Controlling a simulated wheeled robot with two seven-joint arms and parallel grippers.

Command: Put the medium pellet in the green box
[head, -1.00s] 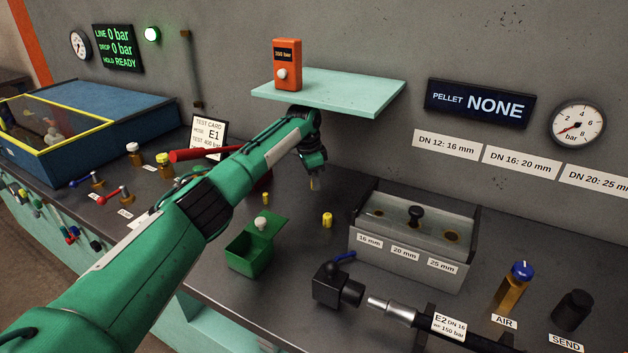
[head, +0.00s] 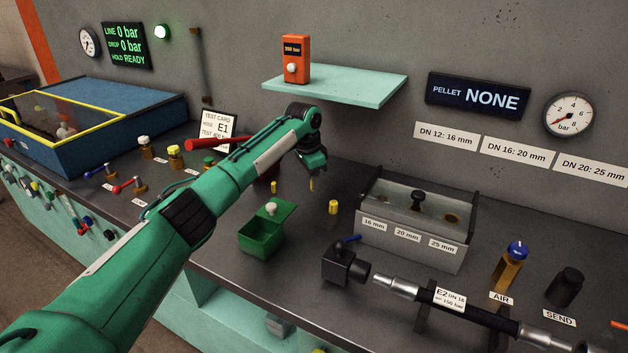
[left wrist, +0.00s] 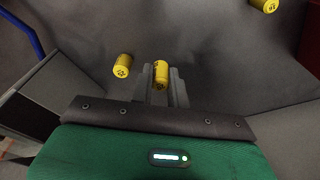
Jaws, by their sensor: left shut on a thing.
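My left gripper (head: 312,174) points down over the bench and is shut on a yellow pellet (head: 311,184). That pellet also shows between the fingers in the left wrist view (left wrist: 160,73). Whether its lower end touches the bench is unclear, and its size is hard to judge. A thicker yellow pellet (head: 333,207) stands nearby, to the right and nearer me. A smaller-looking one (head: 274,187) stands to the left. The green box (head: 259,239) sits nearer me and left of the gripper, its lid (head: 277,211) tilted open. My right gripper is not in view.
The grey gauge block (head: 415,240), marked 16, 20 and 25 mm, stands to the right. A black fitting (head: 344,265) and hose E2 (head: 447,300) lie in front. The turquoise shelf (head: 350,91) overhangs behind the gripper. Bench between gripper and green box looks clear.

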